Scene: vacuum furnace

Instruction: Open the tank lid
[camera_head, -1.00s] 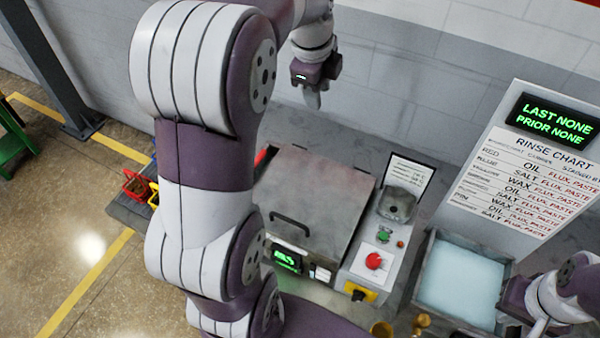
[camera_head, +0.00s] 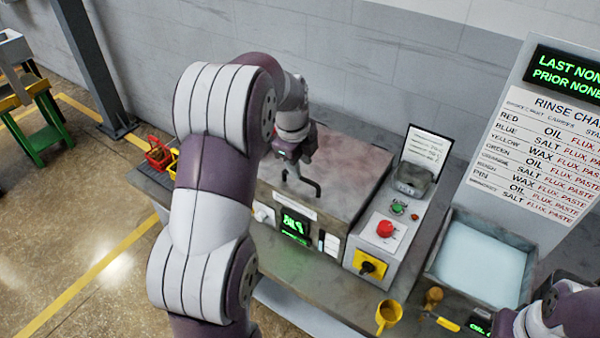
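The tank lid (camera_head: 345,170) is a flat grey, worn metal plate on the box-shaped tank, and it lies shut. Its black bar handle (camera_head: 313,187) is near the front edge. My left gripper (camera_head: 298,174) points down over the front left of the lid, with its fingertips at or very near the handle's left part. The view does not show whether the fingers are apart or touch the handle. My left arm hides the lid's left side. My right arm (camera_head: 562,318) is at the lower right corner; its gripper is mostly cut off or hidden.
A control panel with a red button (camera_head: 385,228) and a yellow switch (camera_head: 371,267) stands right of the lid. A basin of pale liquid (camera_head: 480,262) and a rinse chart (camera_head: 545,150) are further right. A yellow cup (camera_head: 388,316) stands in front. A wall rises behind.

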